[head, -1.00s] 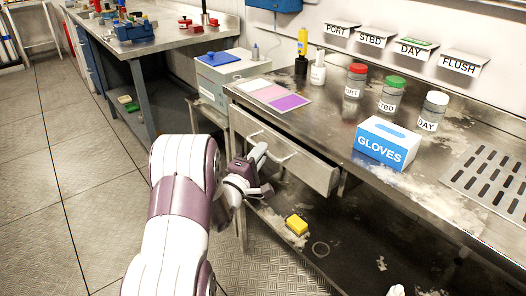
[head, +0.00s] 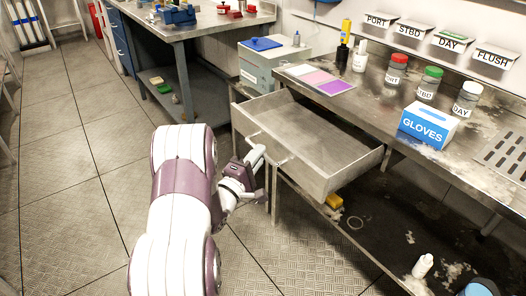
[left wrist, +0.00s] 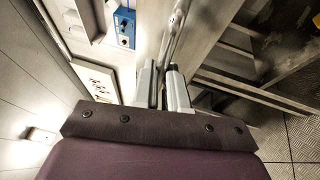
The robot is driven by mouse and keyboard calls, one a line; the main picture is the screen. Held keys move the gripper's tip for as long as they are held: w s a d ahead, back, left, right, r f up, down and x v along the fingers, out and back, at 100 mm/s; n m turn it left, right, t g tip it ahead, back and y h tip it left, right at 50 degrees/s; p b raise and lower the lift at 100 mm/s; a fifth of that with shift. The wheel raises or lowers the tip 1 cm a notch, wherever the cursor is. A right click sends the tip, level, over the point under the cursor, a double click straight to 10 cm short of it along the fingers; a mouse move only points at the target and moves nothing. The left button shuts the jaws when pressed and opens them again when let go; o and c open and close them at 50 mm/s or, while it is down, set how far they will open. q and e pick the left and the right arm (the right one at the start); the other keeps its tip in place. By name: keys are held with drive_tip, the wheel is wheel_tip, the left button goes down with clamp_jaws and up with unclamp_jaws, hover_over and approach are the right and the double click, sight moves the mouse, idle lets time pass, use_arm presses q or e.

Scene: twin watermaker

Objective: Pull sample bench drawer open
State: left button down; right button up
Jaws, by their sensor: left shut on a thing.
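The sample bench drawer (head: 315,140) is pulled well out from under the steel bench top in the head view. Its grey inside shows and looks empty. My left gripper (head: 257,160) is at the drawer's front, shut on the bar handle (head: 282,161). In the left wrist view the fingers of my left gripper (left wrist: 164,88) close around the handle bar (left wrist: 176,28). The hand partly hides the handle in the head view. My right gripper is in neither view.
A glove box (head: 428,127), labelled jars (head: 428,84) and a coloured sheet (head: 318,80) stand on the bench top. A yellow sponge (head: 334,201) and a white bottle (head: 422,265) are on the lower shelf. The floor (head: 75,200) at the left is clear.

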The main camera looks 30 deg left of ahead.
use_arm(q)
drive_tip(key=shift+s+a, duration=0.1)
drive_tip(key=shift+s, duration=0.1)
drive_tip(key=c, duration=1.2)
unclamp_jaws()
drive_tip(key=shift+o, duration=0.2)
drive_tip(key=s+f+p, duration=0.1)
drive_tip(key=s+f, duration=0.1)
drive_tip(key=s, duration=1)
drive_tip(key=shift+s+p, duration=0.25)
drive_tip(key=shift+p, duration=0.05)
drive_tip(key=shift+f, duration=0.15)
